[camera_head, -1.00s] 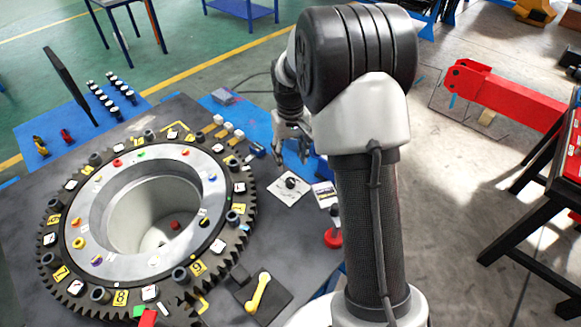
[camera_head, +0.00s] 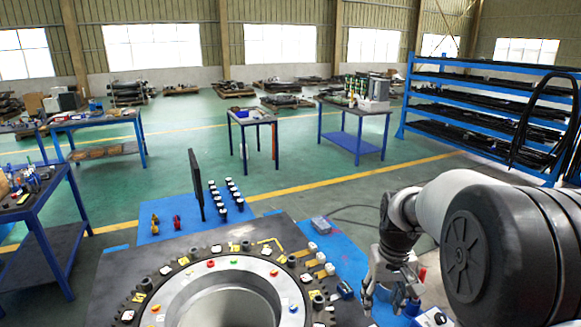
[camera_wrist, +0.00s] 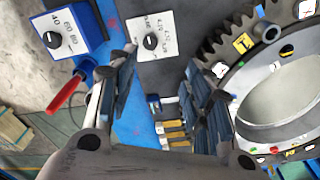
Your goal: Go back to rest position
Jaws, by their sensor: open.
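My gripper (camera_head: 390,290) hangs at the right of the round toothed gear ring (camera_head: 215,285) in the head view, above the right edge of the dark table top. In the wrist view my gripper (camera_wrist: 165,85) has its two fingers spread apart with nothing between them. The gear ring (camera_wrist: 245,75) is at the right there. A white dial plate (camera_wrist: 152,42) lies beyond the fingertips, and a blue box with a dial (camera_wrist: 68,30) and a red-handled tool (camera_wrist: 66,92) are at the left.
A dark upright panel (camera_head: 196,185) and rows of black-and-white knobs (camera_head: 226,196) stand on a blue mat behind the ring. Blue tables (camera_head: 252,122) and a blue shelf rack (camera_head: 480,100) stand farther back. Green floor (camera_head: 300,165) is open between.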

